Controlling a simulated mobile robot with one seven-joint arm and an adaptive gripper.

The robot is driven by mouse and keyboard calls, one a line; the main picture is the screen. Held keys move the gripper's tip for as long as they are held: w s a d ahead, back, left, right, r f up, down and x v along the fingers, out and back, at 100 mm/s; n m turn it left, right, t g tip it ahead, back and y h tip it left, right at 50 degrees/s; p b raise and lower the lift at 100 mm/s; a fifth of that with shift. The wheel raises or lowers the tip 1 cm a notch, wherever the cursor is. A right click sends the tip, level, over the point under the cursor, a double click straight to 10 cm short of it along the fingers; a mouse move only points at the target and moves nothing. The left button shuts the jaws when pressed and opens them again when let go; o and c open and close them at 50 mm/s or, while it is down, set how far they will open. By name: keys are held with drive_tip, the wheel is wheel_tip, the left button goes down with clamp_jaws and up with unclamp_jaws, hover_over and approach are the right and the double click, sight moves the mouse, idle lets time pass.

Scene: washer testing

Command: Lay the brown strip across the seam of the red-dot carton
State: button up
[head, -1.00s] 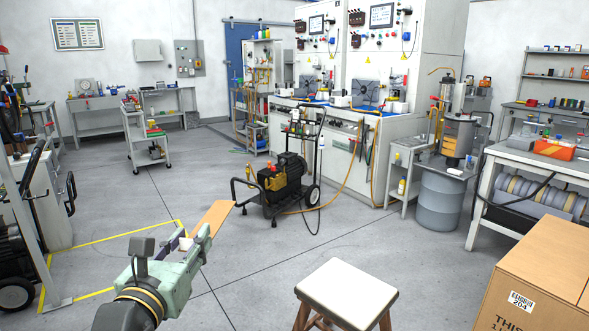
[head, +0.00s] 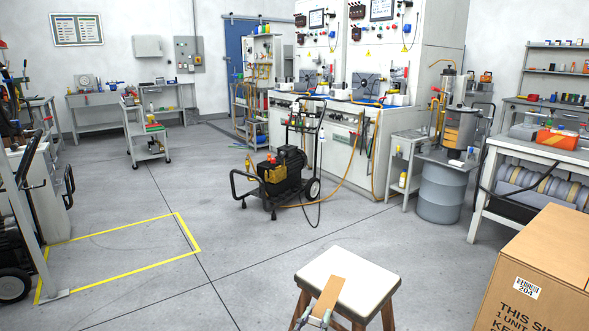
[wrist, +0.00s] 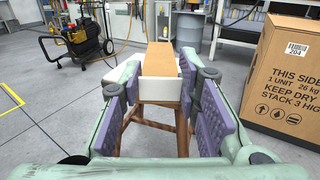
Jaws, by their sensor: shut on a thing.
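The brown strip (head: 330,292) is a flat tan piece, held at its near end by my gripper (head: 319,318) at the bottom of the head view. The strip points away from me and appears over the white stool; I cannot tell whether it touches the seat. In the wrist view the strip (wrist: 159,58) extends beyond the purple finger pads of my gripper (wrist: 165,88), with a pale part between them. A brown carton (head: 540,275) stands at lower right, to the right of my gripper, and also in the wrist view (wrist: 285,75). No red dot or clear seam shows on it.
A black wheeled pump (head: 283,175) is farther back. Yellow floor lines (head: 150,281) mark an area at left. Open floor (head: 240,270) lies in the middle.

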drive_tip(key=s+a+f+y+b, duration=0.1)
drive_tip(key=s+a+f, duration=0.1)
drive_tip(key=f, duration=0.7)
drive_tip(key=s+a+f+n+y+b, duration=0.1)
drive_tip(key=s+a+f+b, duration=0.1)
drive_tip(key=f, duration=0.7)
drive_tip(key=shift+a+n+t, duration=0.3)
drive_tip(key=shift+a+t, duration=0.1)
drive_tip(key=shift+a, duration=0.15)
